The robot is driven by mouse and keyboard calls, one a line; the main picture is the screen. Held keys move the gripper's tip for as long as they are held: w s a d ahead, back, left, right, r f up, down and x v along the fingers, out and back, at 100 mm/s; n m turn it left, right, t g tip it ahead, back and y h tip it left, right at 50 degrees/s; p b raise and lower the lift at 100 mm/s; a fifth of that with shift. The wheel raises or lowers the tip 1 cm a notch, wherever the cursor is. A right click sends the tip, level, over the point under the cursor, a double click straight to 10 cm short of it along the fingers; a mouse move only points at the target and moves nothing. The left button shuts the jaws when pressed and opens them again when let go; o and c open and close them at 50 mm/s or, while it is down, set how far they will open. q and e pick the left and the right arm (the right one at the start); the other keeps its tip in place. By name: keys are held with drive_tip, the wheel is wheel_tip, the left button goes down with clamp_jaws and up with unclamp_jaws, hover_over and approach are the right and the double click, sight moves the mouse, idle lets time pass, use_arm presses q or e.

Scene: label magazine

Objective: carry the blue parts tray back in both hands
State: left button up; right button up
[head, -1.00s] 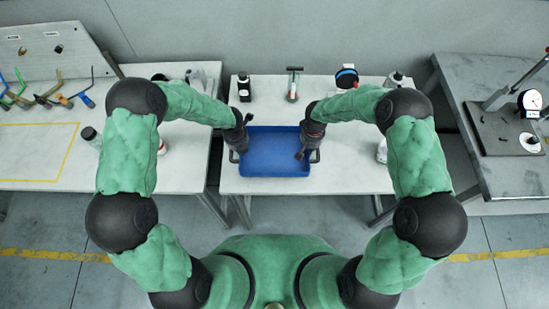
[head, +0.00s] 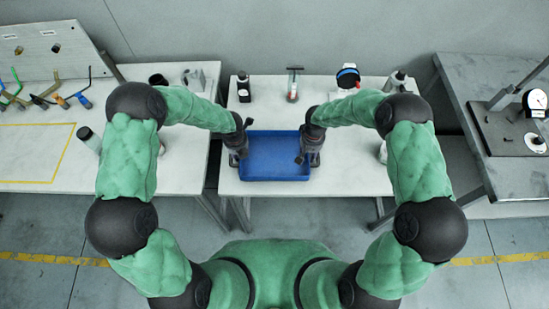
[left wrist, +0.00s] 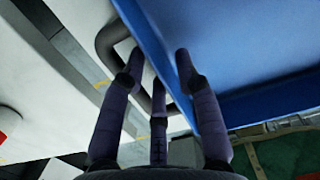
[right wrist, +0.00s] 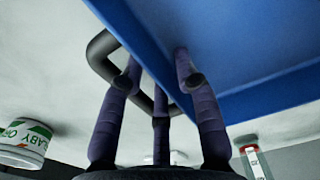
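The blue parts tray (head: 275,176) lies on the middle white bench, level and empty as far as I see. My left gripper (head: 238,158) is at its left handle and my right gripper (head: 308,158) at its right handle. In the left wrist view the open fingers (left wrist: 158,72) stand either side of the dark handle (left wrist: 106,42), one fingertip over the blue tray wall. In the right wrist view the fingers (right wrist: 158,74) are likewise apart around the handle (right wrist: 98,52). Whether the fingers touch the handles cannot be told.
On the bench behind the tray stand a dark bottle (head: 244,88), an upright tool (head: 293,85), a blue-and-black round item (head: 348,77) and another bottle (head: 396,81). A labelled white tub (right wrist: 24,143) is right of the tray. Side benches stand left and right.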

drive_tip(key=shift+r, duration=0.1)
use_arm(q)
wheel_tip(320, 180, up, 12)
drive_tip(key=s, duration=0.1)
drive_tip(key=shift+s, duration=0.25)
use_arm(e)
wheel_tip(320, 180, up, 12)
idle(0.5)
use_arm(q)
drive_tip(key=shift+f, duration=0.1)
idle(0.4)
